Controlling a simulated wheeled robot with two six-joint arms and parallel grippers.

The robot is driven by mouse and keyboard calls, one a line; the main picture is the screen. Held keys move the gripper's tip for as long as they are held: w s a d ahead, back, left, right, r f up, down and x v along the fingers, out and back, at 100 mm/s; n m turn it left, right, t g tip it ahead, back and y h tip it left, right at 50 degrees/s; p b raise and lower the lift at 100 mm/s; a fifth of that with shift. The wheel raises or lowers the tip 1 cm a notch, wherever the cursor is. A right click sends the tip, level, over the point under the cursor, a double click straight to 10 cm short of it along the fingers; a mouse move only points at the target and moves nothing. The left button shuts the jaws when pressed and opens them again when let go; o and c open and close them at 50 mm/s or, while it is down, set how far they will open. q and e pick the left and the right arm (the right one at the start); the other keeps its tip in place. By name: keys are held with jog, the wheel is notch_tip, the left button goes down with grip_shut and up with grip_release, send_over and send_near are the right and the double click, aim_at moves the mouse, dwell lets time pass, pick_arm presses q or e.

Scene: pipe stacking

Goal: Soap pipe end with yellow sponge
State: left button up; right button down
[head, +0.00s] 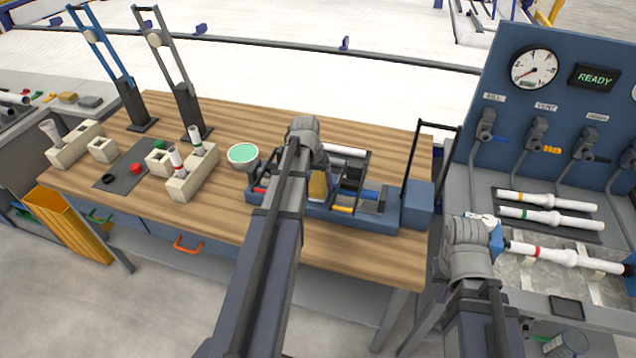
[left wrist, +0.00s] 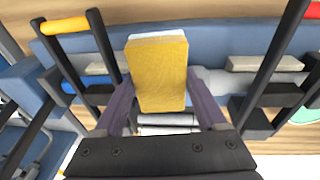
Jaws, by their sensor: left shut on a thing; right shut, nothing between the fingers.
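In the head view my left wrist hides the fingers. A bowl of mint-green stuff (head: 243,154) stands just left of the caddy. A white pipe with a red band (head: 550,253) lies on the right-hand bench. My shut, empty right gripper (head: 494,238) is at its left end; contact is unclear.
Two more white pipes (head: 548,209) lie behind the red-banded one. A gauge panel (head: 560,105) with valves rises behind them. Pale block holders (head: 192,181) with upright pipe pieces stand at the table's left. The caddy has a tall black handle (head: 413,150) at its right.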

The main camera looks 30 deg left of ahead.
pick_arm(q)
jog(key=shift+w+a, duration=0.15)
jog(key=shift+w, duration=0.5)
jog(key=shift+s, duration=0.1)
jog(key=shift+s+d, duration=0.2)
jog(key=shift+s, duration=0.55)
jog(key=shift+w+a, duration=0.2)
jog(key=shift+w, duration=0.65)
jog(key=shift+s, duration=0.1)
jog(key=shift+s+d, duration=0.2)
jog(key=shift+s, duration=0.55)
jog(key=shift+w, duration=0.1)
jog(key=shift+w+a, duration=0.2)
jog(key=shift+w, duration=0.55)
